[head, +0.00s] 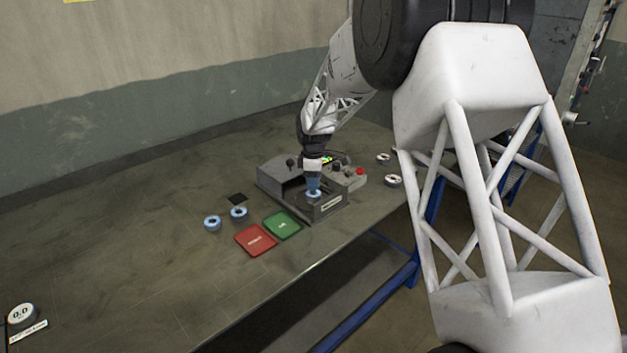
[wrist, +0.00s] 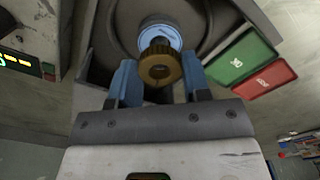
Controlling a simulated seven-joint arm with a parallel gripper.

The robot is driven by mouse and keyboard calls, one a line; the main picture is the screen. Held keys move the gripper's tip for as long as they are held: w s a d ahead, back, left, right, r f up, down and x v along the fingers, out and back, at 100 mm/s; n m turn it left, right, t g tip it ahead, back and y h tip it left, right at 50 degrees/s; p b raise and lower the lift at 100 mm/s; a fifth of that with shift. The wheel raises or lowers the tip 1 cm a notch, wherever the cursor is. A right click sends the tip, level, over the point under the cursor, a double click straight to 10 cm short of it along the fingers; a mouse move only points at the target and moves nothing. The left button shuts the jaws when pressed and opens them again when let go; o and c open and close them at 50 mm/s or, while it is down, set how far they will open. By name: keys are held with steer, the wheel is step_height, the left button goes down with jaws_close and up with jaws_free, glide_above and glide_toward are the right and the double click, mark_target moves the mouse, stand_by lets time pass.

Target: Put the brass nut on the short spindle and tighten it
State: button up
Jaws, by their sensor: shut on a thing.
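The brass nut (wrist: 160,64) is a ring with a dark hole, between the blue fingers of my gripper (head: 313,189) in the wrist view. My gripper is shut on it. A blue-and-white disc (wrist: 160,32) lies just past the nut, in the round recess of the grey machine (head: 331,206). In the head view my gripper points down over this machine, with the disc's rim showing at its fingertips. I cannot tell whether the nut touches the spindle.
A green pad (head: 282,225) and a red pad (head: 256,240) lie left of the machine. Two pale discs (head: 393,181) lie to the right. A round dial (head: 21,314) stands at lower left.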

steer(key=shift+f, duration=1.45)
stand_by(1.1)
steer(key=m, duration=0.4)
steer(key=shift+m, duration=0.4)
steer(key=m, duration=0.4)
steer(key=shift+m, duration=1.5)
steer(key=shift+f+m, duration=0.1)
steer(key=shift+m, duration=1.1)
steer(key=shift+s+m, duration=0.1)
steer(key=shift+m, duration=1.9)
